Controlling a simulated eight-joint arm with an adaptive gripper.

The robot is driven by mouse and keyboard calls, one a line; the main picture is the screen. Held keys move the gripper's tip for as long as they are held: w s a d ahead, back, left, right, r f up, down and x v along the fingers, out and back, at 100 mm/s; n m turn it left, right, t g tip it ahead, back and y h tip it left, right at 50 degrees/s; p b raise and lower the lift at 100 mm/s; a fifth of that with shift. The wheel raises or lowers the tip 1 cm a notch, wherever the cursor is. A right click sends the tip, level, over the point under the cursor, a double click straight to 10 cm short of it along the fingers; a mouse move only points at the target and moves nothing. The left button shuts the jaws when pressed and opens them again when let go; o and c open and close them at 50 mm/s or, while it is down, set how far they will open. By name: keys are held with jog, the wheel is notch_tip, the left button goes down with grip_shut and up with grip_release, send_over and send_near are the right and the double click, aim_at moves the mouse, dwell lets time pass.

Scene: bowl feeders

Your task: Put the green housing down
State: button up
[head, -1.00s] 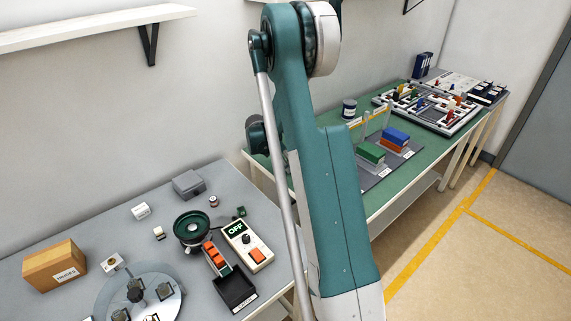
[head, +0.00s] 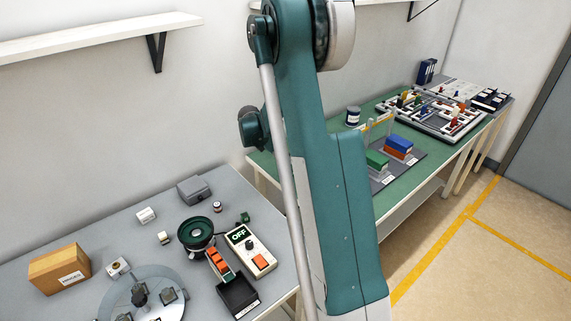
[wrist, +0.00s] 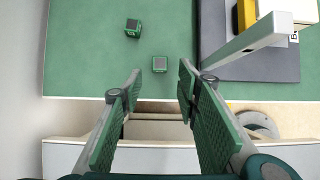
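Two small green housings with dark tops lie on the green bench (wrist: 90,60) in the wrist view. One housing (wrist: 160,64) is just beyond and between my fingertips. The other housing (wrist: 133,27) is farther off to the upper left. My gripper (wrist: 158,82) is open, and nothing shows between its fingers. In the head view my own arm fills the middle, and my gripper is not seen. A larger green block (head: 377,160) sits on a grey board at the right, next to a blue and orange one (head: 399,147).
In the wrist view a grey board (wrist: 225,60) with a pale post (wrist: 245,43) and a yellow block (wrist: 246,14) stands right of the housings. The bench's edge runs just below them. The green surface to the left is clear.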

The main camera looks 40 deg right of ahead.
jog(key=v, duration=0.3)
jog(key=shift+a+r, duration=0.1)
dwell(0.7)
jog(key=s+a+r+m+t+y, duration=0.1)
jog(key=s+a+r+m, duration=0.25)
jog(key=a+r, duration=0.35)
jog(key=s+a+r+m+t+y, duration=0.1)
jog(key=s+a+r+m+t, duration=0.1)
jog(key=s+a+r, duration=0.45)
jog(key=s+a+r+m+t, duration=0.1)
jog(key=s+a+r+m, duration=0.25)
jog(key=a, duration=0.55)
jog(key=s+a+r+m+t+y, duration=0.1)
jog(key=s+a+m+t+y, duration=0.2)
jog(key=s+a+m, duration=0.6)
jog(key=s+a+y, duration=0.1)
jog(key=s+a, duration=0.8)
jog(key=s, duration=0.4)
jog(key=shift+a, duration=0.3)
